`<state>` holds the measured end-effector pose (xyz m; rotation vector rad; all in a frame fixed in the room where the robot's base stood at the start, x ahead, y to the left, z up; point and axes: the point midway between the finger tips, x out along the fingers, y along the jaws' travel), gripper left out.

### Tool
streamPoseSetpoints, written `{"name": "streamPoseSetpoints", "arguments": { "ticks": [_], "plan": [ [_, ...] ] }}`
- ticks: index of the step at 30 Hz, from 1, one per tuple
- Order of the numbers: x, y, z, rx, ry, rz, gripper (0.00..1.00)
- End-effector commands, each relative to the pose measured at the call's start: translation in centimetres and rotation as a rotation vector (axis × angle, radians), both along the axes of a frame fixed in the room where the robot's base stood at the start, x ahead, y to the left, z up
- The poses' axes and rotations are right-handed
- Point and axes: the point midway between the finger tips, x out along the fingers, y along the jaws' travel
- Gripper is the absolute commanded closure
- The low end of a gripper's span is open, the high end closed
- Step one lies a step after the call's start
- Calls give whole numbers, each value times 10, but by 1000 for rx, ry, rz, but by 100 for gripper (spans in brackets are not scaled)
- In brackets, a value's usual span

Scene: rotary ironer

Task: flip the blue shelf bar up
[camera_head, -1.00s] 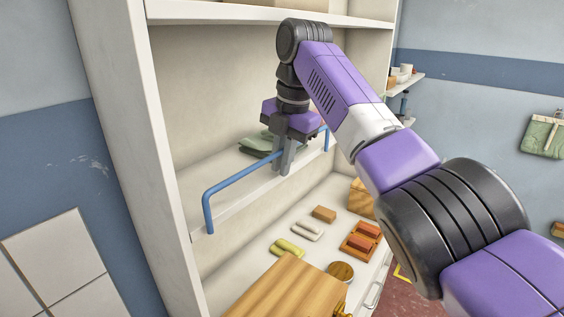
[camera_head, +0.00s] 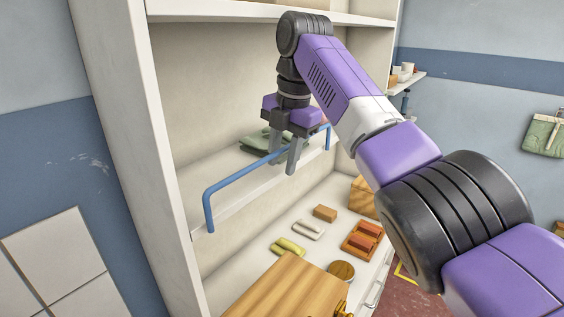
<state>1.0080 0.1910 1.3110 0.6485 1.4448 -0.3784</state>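The blue shelf bar (camera_head: 240,176) runs along the front edge of the middle shelf (camera_head: 238,202) of a white cabinet. Its two ends meet the shelf edge, and its long rail stands above that edge, so it looks raised. My gripper (camera_head: 283,163) is above the rail, pointing down. Its two grey fingers are spread apart, one on each side of the rail as it appears here. I cannot tell whether either finger touches the bar. The gripper hides a short part of the rail.
Folded dark green cloth (camera_head: 257,140) lies on the shelf behind the bar. Below are a wooden box (camera_head: 287,290), an orange tray (camera_head: 362,241) and small blocks. The cabinet's left side panel (camera_head: 125,150) stands close to the bar's near end.

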Motion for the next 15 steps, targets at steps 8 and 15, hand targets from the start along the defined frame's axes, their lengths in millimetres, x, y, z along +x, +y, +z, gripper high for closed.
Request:
{"name": "streamPoseSetpoints", "arguments": {
  "ticks": [8, 15],
  "plan": [
    [-5, -6, 45, 2, -1, 0, 67],
    [-8, -9, 67, 0, 1, 1, 67]
  ]
}}
